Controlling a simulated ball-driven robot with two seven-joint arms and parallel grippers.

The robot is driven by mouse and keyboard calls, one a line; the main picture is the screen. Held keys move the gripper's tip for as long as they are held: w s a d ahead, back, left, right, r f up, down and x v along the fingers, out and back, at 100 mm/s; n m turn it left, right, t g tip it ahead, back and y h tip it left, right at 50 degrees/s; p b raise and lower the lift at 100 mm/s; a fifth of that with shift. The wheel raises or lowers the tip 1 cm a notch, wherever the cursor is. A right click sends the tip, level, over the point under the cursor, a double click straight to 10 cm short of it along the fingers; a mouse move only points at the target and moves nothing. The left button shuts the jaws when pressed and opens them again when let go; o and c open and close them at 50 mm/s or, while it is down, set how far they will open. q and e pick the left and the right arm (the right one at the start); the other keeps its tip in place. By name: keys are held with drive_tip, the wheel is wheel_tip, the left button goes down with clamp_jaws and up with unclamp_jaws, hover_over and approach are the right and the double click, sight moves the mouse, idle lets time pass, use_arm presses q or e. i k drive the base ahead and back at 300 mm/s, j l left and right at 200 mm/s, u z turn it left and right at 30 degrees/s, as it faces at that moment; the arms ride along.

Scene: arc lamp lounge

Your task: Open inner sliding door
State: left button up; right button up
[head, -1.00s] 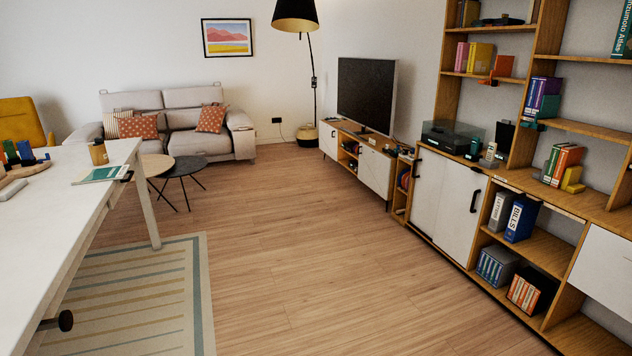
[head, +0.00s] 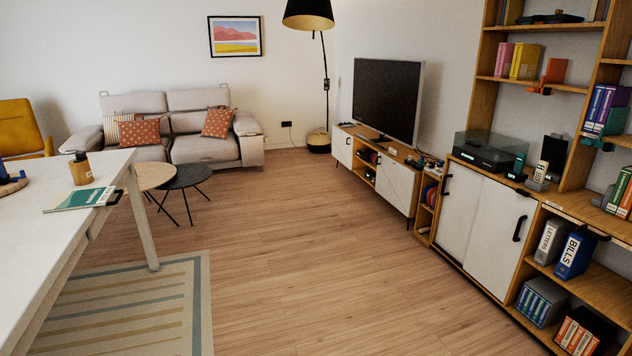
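The low cabinet at the right has two white sliding doors under its wooden top. The farther door (head: 460,202) has a dark handle at its left edge. The nearer door (head: 496,238) has a black handle (head: 520,229) near its right edge. The two doors together cover the compartment, and its inside is hidden. I cannot tell from here which door runs on the inner track. Neither of my grippers shows in the head view.
A white table (head: 60,215) stands at the left, above a striped rug (head: 140,310). Open shelves with binders (head: 573,254) adjoin the doors at the right. A TV stand (head: 396,185) and sofa (head: 205,150) are farther back. The wooden floor (head: 320,260) between is clear.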

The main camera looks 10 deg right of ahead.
sight(461, 195)
drive_tip(key=i+l+z, duration=0.2)
drive_tip(key=i+z, duration=0.15)
drive_tip(key=i, duration=0.35)
drive_tip(key=i+z, duration=0.35)
drive_tip(key=i, duration=0.35)
drive_tip(key=i+j+z, duration=0.15)
drive_tip(key=i+z, duration=0.2)
drive_tip(key=i, duration=0.35)
